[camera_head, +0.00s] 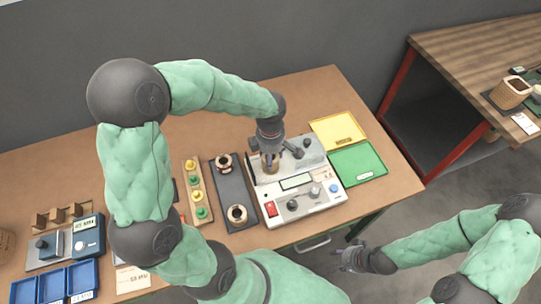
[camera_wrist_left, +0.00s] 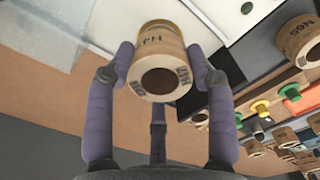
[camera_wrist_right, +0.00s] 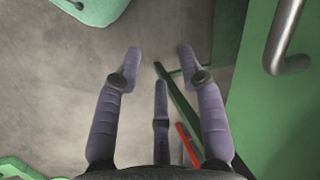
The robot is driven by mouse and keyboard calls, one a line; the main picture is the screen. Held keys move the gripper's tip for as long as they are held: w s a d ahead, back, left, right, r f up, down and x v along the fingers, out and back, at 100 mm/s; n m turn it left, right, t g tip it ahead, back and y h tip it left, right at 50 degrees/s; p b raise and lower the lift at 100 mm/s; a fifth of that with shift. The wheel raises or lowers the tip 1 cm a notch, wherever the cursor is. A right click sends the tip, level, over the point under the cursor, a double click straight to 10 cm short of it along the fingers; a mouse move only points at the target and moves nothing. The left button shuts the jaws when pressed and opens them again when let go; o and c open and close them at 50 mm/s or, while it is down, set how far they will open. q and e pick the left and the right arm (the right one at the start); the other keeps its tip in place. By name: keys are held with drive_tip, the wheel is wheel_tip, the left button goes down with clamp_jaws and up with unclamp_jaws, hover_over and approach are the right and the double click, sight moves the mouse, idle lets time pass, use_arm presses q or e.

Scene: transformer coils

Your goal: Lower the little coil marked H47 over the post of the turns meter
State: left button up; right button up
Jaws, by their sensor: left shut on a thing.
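My left gripper (camera_head: 270,160) is shut on a small tan coil (camera_head: 270,166), over the rear of the turns meter (camera_head: 325,200). In the left wrist view the coil (camera_wrist_left: 160,62) sits between the fingertips, its round dark bore facing the camera.
A dark tray (camera_head: 232,188) left of the meter holds two coils (camera_head: 238,214). Beside it is a strip (camera_head: 197,183) with yellow and green pegs. A yellow tray (camera_head: 338,128) and a green tray (camera_head: 357,164) lie right of the meter. Blue bins (camera_head: 52,287) stand front left.

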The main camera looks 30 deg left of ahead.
use_arm(q)
drive_tip(key=shift+f+b, duration=1.1)
drive_tip(key=shift+f, duration=0.1)
drive_tip(key=o, duration=1.7)
drive_tip(key=shift+r, duration=0.1)
drive_tip(key=shift+r, duration=0.1)
drive_tip(key=shift+r+p, duration=2.5)
drive_tip(key=shift+r, duration=1.25)
drive_tip(key=shift+f, duration=0.1)
